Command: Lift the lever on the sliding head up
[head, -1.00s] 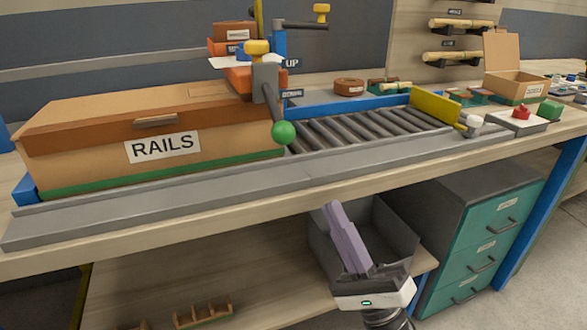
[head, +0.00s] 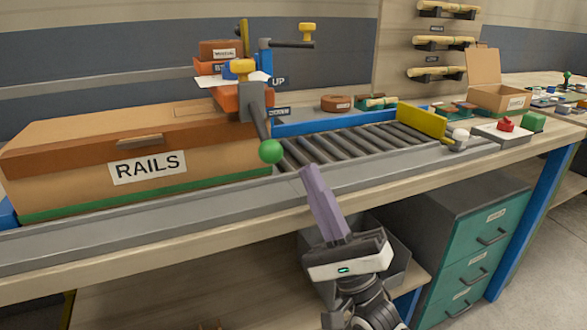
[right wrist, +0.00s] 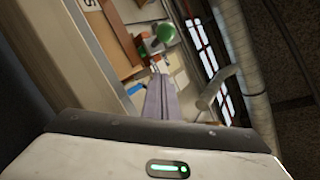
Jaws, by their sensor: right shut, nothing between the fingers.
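The sliding head (head: 238,95) stands over the right end of the cardboard box marked RAILS. Its grey lever (head: 258,120) slants down and ends in a green ball knob (head: 271,151), beside the lower of two labels; the upper label reads UP (head: 278,81). My right gripper (head: 313,174) is shut and empty, with its purple fingers pointing up toward the knob from the lower right, apart from it. In the right wrist view the green knob (right wrist: 166,32) shows just beyond the fingertips (right wrist: 160,80). My left gripper is not in view.
The RAILS box (head: 90,185) fills the left of the bench. A roller conveyor (head: 350,145) runs right of the head to a yellow stop (head: 422,121). A grey rail (head: 150,222) lines the bench front. A teal drawer cabinet (head: 475,255) stands below.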

